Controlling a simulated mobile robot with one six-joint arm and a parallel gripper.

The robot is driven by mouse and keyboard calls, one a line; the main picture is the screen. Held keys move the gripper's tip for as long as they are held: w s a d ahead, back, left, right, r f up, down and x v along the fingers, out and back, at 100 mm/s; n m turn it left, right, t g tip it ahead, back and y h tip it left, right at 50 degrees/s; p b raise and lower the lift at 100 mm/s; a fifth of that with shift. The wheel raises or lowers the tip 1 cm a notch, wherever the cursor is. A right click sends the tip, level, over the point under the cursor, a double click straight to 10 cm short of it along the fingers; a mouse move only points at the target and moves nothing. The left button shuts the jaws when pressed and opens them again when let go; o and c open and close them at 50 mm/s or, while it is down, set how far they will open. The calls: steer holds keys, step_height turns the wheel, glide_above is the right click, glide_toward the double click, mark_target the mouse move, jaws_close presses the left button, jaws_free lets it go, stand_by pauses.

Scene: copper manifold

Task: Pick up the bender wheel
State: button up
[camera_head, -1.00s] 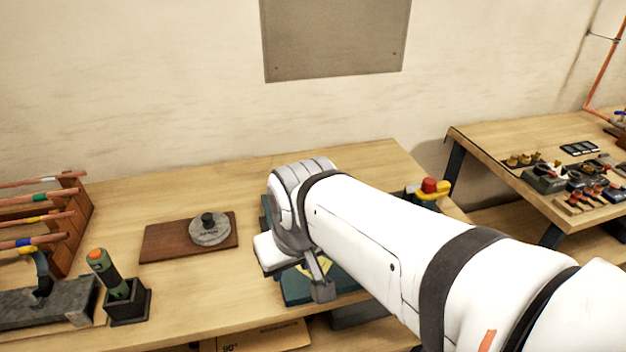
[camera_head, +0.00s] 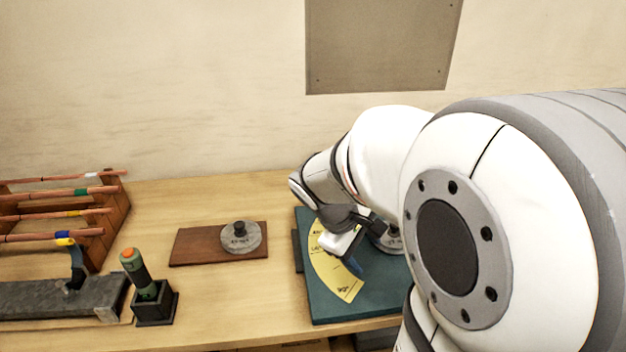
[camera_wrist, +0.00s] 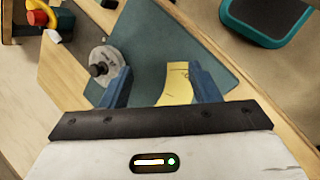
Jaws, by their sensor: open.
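A grey wheel with a dark knob (camera_head: 240,238) lies on a brown wooden board (camera_head: 190,247) at mid-left in the head view. A second grey disc with a dark knob (camera_wrist: 107,57) sits on the teal bending plate (camera_wrist: 175,35), beside a yellow marked scale (camera_wrist: 177,85). In the head view this disc (camera_head: 391,244) is partly hidden by my arm. My gripper (camera_wrist: 162,87) is open, with its blue fingers apart over the plate; the yellow scale shows between them and the disc lies near the left finger. In the head view my gripper (camera_head: 353,262) is above the plate.
A rack of copper pipes (camera_head: 100,225), a grey metal block (camera_head: 60,298) and a green tool with an orange tip in a black holder (camera_head: 155,305) stand at the left. A red and yellow item (camera_wrist: 35,18) shows in the wrist view. Table left of the board is partly clear.

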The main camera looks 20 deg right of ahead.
steer(key=w+d+f+n+h, duration=0.2)
steer(key=w+d+f+n, duration=0.1)
steer(key=w+d+n, duration=0.1)
steer(key=w+d+f+n+h+b, duration=0.1)
steer(key=w+d+f+n+h, duration=0.2)
steer(key=w+d+f+n, duration=0.1)
steer(key=w+d+f+n+h, duration=0.3)
steer(key=w+d+f+n, duration=0.1)
steer(key=w+d, duration=0.1)
steer(key=shift+w+d+f+b, duration=0.2)
steer(key=shift+w+d+b, duration=0.15)
steer(key=shift+w, duration=0.25)
steer(key=x, duration=0.2)
steer(key=p+x, duration=0.1)
steer(key=x, duration=0.2)
steer(key=p+x, duration=0.1)
steer(key=x, duration=0.1)
steer(key=shift+w+d+r, duration=0.25)
steer(key=shift+w+d, duration=0.05)
steer(key=shift+d, duration=0.15)
steer(key=shift+c, duration=0.4)
jaws_close()
